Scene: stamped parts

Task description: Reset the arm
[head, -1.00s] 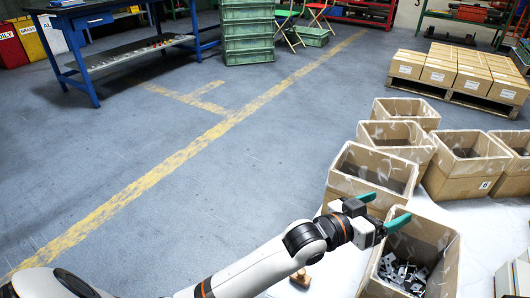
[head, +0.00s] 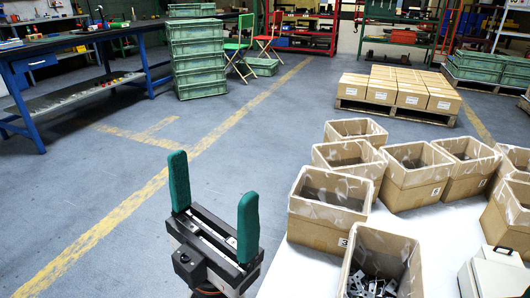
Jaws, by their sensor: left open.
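My left gripper (head: 213,208) stands upright in the lower middle of the head view. Its two green fingers point up and are wide apart, with nothing between them. It is left of the white table (head: 308,268) and its boxes, apart from them. The nearest cardboard box (head: 408,272), at the lower right, holds several grey stamped metal parts (head: 370,285). Most of my left arm below the gripper is out of the picture. My right gripper is not in view.
More open cardboard boxes (head: 318,226) stand on the white table behind the nearest one. A white case (head: 497,275) is at the lower right. A pallet of closed cartons (head: 395,108), green crates (head: 197,60) and a blue workbench (head: 30,125) stand farther back. The floor to the left is clear.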

